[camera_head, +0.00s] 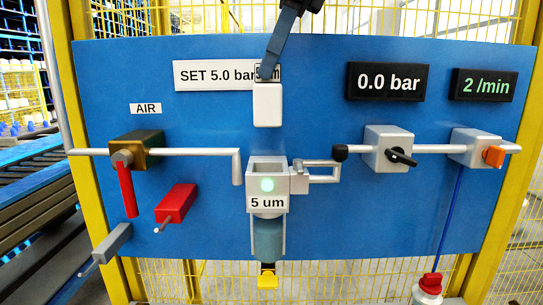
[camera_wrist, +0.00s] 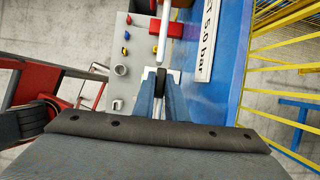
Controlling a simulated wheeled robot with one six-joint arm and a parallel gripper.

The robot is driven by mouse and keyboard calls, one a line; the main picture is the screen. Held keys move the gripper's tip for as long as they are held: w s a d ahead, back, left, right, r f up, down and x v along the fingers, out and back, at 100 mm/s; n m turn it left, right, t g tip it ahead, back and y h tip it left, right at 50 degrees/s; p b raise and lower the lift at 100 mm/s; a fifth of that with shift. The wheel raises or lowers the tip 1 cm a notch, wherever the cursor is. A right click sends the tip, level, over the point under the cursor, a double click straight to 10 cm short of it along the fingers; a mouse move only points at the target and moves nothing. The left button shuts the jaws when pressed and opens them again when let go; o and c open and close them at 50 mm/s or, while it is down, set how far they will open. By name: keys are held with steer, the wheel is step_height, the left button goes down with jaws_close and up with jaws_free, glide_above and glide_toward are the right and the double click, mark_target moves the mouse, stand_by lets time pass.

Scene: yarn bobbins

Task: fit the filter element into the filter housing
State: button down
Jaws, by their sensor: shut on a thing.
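The white filter element (camera_head: 267,104) hangs upright in front of the blue panel, its small label partly covered at the top. My gripper (camera_head: 268,76) comes down from above and is shut on its upper end. The grey filter housing (camera_head: 249,180), with an open square top, a green light and a "5 um" label, is below. The element is roughly in line with it, with a clear gap between them. In the wrist view my gripper's blue-grey fingers (camera_wrist: 160,92) close around a dark narrow piece; the element's body is hard to make out there.
A red block (camera_head: 176,203) sticks out lower left. The display (camera_head: 388,82) reads 0.0 bar.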

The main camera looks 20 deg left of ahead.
step_height(320, 180, down, 15)
steer(key=shift+r+p, duration=0.1)
steer(key=shift+p, duration=1)
steer(key=c, duration=1.8)
jaws_free()
steer(key=shift+o, duration=0.2)
steer(key=b+v, duration=0.2)
steer(key=v, duration=1)
steer(key=shift+b, duration=0.3)
